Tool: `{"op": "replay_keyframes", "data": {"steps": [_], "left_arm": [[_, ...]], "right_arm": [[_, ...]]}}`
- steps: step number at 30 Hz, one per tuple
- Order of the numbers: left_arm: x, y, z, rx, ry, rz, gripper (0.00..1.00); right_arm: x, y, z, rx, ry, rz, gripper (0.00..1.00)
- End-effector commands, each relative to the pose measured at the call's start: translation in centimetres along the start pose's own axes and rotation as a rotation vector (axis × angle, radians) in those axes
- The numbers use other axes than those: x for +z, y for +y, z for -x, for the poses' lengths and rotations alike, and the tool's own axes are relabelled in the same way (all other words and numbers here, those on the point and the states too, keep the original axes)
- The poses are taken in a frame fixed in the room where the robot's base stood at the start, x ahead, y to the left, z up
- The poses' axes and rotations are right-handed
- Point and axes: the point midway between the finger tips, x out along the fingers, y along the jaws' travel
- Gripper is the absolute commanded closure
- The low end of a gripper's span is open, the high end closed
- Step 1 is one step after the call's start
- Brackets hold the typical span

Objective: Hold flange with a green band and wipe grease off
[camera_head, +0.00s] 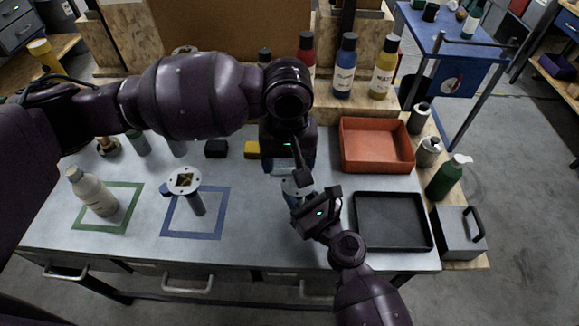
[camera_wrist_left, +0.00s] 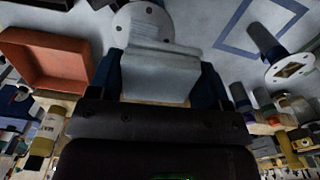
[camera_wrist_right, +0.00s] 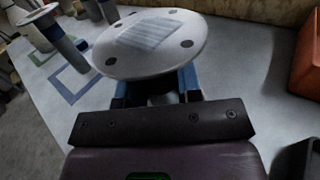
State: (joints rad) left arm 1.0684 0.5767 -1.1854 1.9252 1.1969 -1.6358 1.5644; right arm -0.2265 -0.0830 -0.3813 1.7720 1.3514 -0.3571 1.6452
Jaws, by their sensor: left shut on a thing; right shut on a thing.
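My right gripper (camera_head: 303,207) is shut on a flange (camera_head: 297,187) with a pale round disc. In the right wrist view the disc (camera_wrist_right: 110,62) sits above the fingers (camera_wrist_right: 158,92), with bolt holes and a striped grey patch; its band colour cannot be made out. My left gripper (camera_head: 290,168) is above it, shut on a pale grey-blue folded cloth (camera_wrist_left: 158,75). In the left wrist view the cloth overlaps the disc (camera_wrist_left: 135,22); contact cannot be confirmed. Another flange (camera_head: 184,181) with a blue band (camera_wrist_right: 46,24) stands in the blue outline (camera_head: 222,212).
A white bottle (camera_head: 97,194) stands within the green outline (camera_head: 128,210). An orange tray (camera_head: 376,168) and a black tray (camera_head: 392,243) are at the right. A green bottle (camera_head: 447,180) and grey box (camera_head: 458,240) stand beyond.

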Motion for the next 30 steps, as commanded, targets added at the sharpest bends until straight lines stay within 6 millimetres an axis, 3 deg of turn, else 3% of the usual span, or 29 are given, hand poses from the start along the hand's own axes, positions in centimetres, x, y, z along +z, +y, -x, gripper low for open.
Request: {"op": "replay_keyframes", "data": {"steps": [13,29,30], "left_arm": [[0.0,0.0,3.8,0.001,0.001,0.0,0.54],[0.0,0.0,4.0,0.0,0.0,0.0,0.54],[0.0,0.0,4.0,0.0,0.0,0.0,0.54]], "right_arm": [[-0.1,0.0,0.0,0.001,0.001,0.0,0.97],[-0.1,0.0,0.0,0.001,0.001,0.0,0.97],[0.0,0.0,0.0,0.001,0.0,0.0,0.61]]}}
